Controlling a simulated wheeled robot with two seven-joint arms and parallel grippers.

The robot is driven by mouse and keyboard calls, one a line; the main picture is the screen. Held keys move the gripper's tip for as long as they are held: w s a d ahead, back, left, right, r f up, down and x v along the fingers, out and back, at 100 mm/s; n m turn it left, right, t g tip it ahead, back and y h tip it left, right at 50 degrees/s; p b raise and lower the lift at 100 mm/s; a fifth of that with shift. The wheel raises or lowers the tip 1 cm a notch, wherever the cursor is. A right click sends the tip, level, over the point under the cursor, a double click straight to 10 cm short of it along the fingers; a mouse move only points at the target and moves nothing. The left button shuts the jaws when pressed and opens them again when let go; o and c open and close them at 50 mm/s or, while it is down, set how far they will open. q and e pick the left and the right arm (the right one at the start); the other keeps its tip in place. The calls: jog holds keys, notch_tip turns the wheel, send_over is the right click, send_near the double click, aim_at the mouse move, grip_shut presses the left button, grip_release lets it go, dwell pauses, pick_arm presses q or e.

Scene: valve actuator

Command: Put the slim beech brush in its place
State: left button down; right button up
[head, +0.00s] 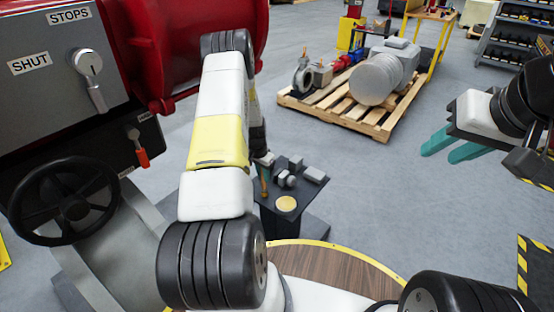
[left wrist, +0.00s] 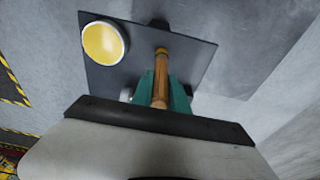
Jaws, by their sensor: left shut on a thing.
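The slim beech brush (left wrist: 160,79) is held between the teal fingers of my left gripper (left wrist: 163,92). In the left wrist view its wooden handle points away from the gripper over a dark square plate (left wrist: 144,68). In the head view, a small part of the brush (head: 264,183) shows beside the plate's left side, and my arm hides most of my left gripper (head: 264,160). I cannot tell whether the brush touches the plate. My right gripper (head: 440,149) is at the right, empty, its teal fingers apart.
On the dark stand (head: 297,212) are a yellow disc (head: 286,203) and several small grey pieces (head: 287,179). A red and grey valve actuator with a black handwheel (head: 64,198) stands left. A pallet (head: 345,112) with a grey motor lies behind. Open floor is to the right.

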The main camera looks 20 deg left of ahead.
pick_arm(q)
jog(key=c, duration=1.3)
grip_release()
jog(key=s+d+r+t, duration=0.1)
jog(key=s+d+r, duration=0.2)
jog(key=r, duration=0.9)
jog(key=s+d+r+n, duration=0.1)
jog(key=s+d+r, duration=0.2)
jog(key=r, duration=0.9)
jog(key=s+d+r+t, duration=0.1)
jog(key=s+d+r, duration=0.25)
jog(key=r, duration=0.85)
jog(key=s+d+r, duration=0.2)
jog(key=s+r, duration=0.1)
jog(key=s, duration=0.4)
jog(key=s+d+r+n+t+h, duration=0.1)
jog(key=s+d+r, duration=0.1)
jog(key=s, duration=0.5)
jog(key=s+d+r+n+t, duration=0.1)
jog(key=s+d+r, duration=0.2)
jog(key=s, duration=0.4)
jog(key=shift+s+r+h, duration=0.3)
jog(key=shift+r, duration=0.6)
